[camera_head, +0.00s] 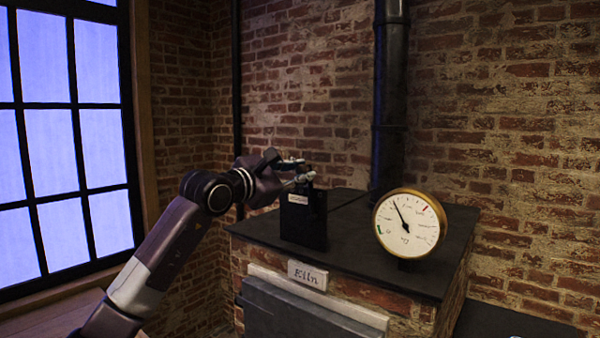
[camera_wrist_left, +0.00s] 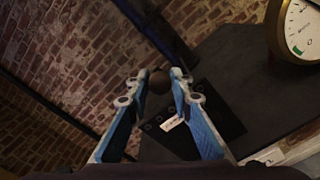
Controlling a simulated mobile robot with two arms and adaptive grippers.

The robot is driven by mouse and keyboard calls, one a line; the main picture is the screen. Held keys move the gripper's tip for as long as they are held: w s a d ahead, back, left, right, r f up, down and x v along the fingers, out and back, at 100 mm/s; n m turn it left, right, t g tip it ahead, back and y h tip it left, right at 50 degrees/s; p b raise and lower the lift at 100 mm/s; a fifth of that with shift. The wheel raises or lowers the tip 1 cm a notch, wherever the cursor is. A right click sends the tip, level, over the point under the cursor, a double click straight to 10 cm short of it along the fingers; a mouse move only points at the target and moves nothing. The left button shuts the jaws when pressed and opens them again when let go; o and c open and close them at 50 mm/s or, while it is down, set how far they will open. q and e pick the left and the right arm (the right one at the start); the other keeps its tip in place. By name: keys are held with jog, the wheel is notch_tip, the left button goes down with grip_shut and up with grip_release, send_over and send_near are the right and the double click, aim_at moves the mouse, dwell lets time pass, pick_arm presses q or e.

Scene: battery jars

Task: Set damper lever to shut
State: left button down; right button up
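The damper is a dark upright box (camera_head: 303,218) with a small pale label, standing on the kiln top. My left gripper (camera_head: 298,171) is at the upper edge of this box. In the left wrist view a dark round knob (camera_wrist_left: 159,82), apparently the damper lever's end, lies between the fingertips of my left gripper (camera_wrist_left: 160,74). The fingers are apart, one on each side of the knob; firm contact does not show. The box with its pale label (camera_wrist_left: 172,123) is partly behind the right finger. The lever's shaft and its marks cannot be made out. My right gripper is not in view.
The brick kiln has a dark flat top (camera_head: 355,262) and a "Kiln" sign (camera_head: 307,275). A brass-rimmed gauge (camera_head: 409,224) stands right of the box. A black flue pipe (camera_head: 389,100) rises behind. Brick walls surround; a window (camera_head: 65,140) is at left.

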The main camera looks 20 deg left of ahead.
pick_arm(q)
jog(key=shift+w+a+f, duration=0.1)
jog(key=shift+a+f, duration=0.05)
jog(key=w+a+f+n+b, duration=0.3)
jog(key=a+f+n, duration=0.7)
jog(key=n, duration=0.7)
notch_tip(320, 180, down, 3)
jog(key=shift+w+r+b, duration=0.1)
jog(key=shift+w+b, duration=0.25)
jog(key=shift+b, duration=0.05)
jog(key=shift+d+f, duration=0.1)
jog(key=shift+f, duration=0.1)
jog(key=c, duration=2)
grip_release()
jog(key=shift+c, duration=0.2)
jog(key=o, duration=0.3)
jog(key=shift+r, duration=0.15)
jog(key=shift+r, duration=0.15)
